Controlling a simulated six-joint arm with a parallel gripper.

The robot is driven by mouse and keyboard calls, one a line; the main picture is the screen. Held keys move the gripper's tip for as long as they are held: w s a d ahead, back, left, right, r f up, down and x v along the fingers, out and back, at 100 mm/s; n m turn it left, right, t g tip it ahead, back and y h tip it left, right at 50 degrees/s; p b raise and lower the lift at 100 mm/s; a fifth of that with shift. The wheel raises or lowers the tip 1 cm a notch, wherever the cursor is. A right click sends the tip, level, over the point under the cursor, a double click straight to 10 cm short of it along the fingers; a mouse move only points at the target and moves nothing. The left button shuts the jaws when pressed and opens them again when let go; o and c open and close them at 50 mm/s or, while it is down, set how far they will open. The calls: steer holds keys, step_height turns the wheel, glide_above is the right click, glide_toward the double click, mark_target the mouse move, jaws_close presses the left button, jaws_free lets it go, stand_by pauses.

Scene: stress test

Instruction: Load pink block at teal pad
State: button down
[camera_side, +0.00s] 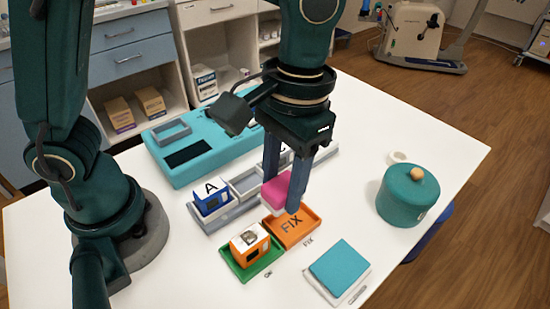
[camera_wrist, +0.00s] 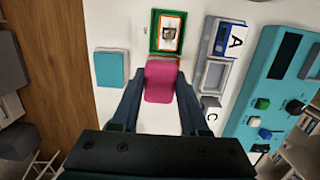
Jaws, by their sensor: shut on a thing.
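The pink block (camera_side: 275,192) is between the fingers of my gripper (camera_side: 283,200), which is shut on it. It is held over the area between the grey tray row and the orange FIX tray. In the wrist view the pink block (camera_wrist: 160,80) sits between the fingertips of my gripper (camera_wrist: 158,88) and hides most of the orange tray. The teal pad (camera_side: 338,265) lies on a white base at the table's front, apart from the block, with a bare top. In the wrist view the teal pad (camera_wrist: 111,69) is left of the block.
The orange FIX tray (camera_side: 312,222) looks empty. A green tray (camera_side: 231,264) holds an orange block (camera_side: 249,243). A blue block marked A (camera_side: 212,198) sits in the grey tray row (camera_side: 235,212). A teal device (camera_side: 205,165) is behind; a teal lidded pot (camera_side: 405,200) stands right.

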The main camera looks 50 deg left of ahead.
steer(key=shift+w+d+r, duration=0.1)
steer(key=shift+w+r, duration=0.05)
steer(key=shift+r, duration=0.15)
steer(key=w+d, duration=0.3)
steer(key=d, duration=0.2)
glide_above(338, 268)
steer(key=shift+w+f, duration=0.2)
steer(key=shift+f, duration=3.6)
steer(key=shift+f, duration=0.85)
steer(key=shift+r, duration=3.5)
